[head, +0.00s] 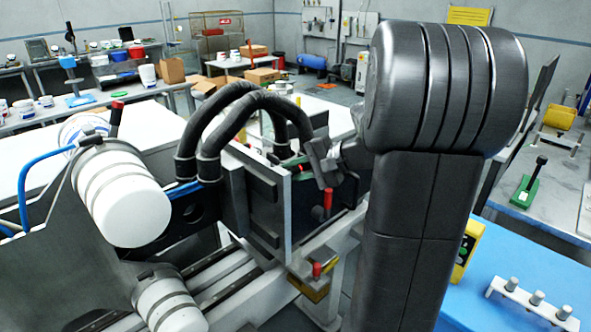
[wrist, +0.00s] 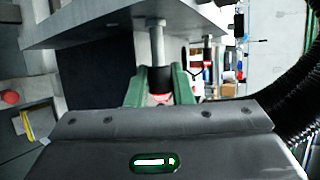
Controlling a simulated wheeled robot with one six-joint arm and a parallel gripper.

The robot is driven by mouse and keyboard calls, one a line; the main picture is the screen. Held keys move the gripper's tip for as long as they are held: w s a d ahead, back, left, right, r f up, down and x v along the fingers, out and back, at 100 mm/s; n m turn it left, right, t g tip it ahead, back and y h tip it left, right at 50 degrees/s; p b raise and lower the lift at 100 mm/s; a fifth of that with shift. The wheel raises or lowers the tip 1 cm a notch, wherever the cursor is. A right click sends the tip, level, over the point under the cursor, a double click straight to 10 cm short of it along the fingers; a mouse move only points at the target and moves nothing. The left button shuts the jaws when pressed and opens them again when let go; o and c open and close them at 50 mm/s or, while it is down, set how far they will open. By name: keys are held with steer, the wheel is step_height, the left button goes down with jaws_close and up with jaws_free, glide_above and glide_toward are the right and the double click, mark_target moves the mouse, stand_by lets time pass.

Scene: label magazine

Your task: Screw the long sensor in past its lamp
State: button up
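In the wrist view, the long sensor (wrist: 157,45) stands with its bright metal shank up against the underside of a grey plate (wrist: 120,22). Its lower part is dark, with a red and white glow at the end nearest me. The green fingers of my gripper (wrist: 160,80) lie on both sides of this dark part and appear shut on it. How deep the shank sits in the plate is hidden. In the head view, my arm and the machine's dark blocks hide the sensor and most of my gripper; only a bit of green shows behind the upright plate (head: 279,215).
Red handles (head: 328,200) and a white roll (head: 125,195) are on the machine. A blue bench (head: 530,255) with a white peg rack (head: 530,300) stands at right.

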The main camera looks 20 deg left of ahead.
steer(key=o, duration=0.4)
steer(key=shift+d, duration=0.1)
steer(key=b+v, duration=0.1)
steer(key=v, duration=1.2)
steer(key=shift+d+r, duration=0.2)
steer(key=shift+d, duration=0.05)
steer(key=p+x, duration=0.1)
steer(key=x, duration=1.2)
steer(key=shift+a, duration=0.1)
steer(key=shift+a+f, duration=0.2)
steer(key=shift+a, duration=0.1)
steer(key=shift+f, duration=0.15)
steer(key=shift+r, duration=0.2)
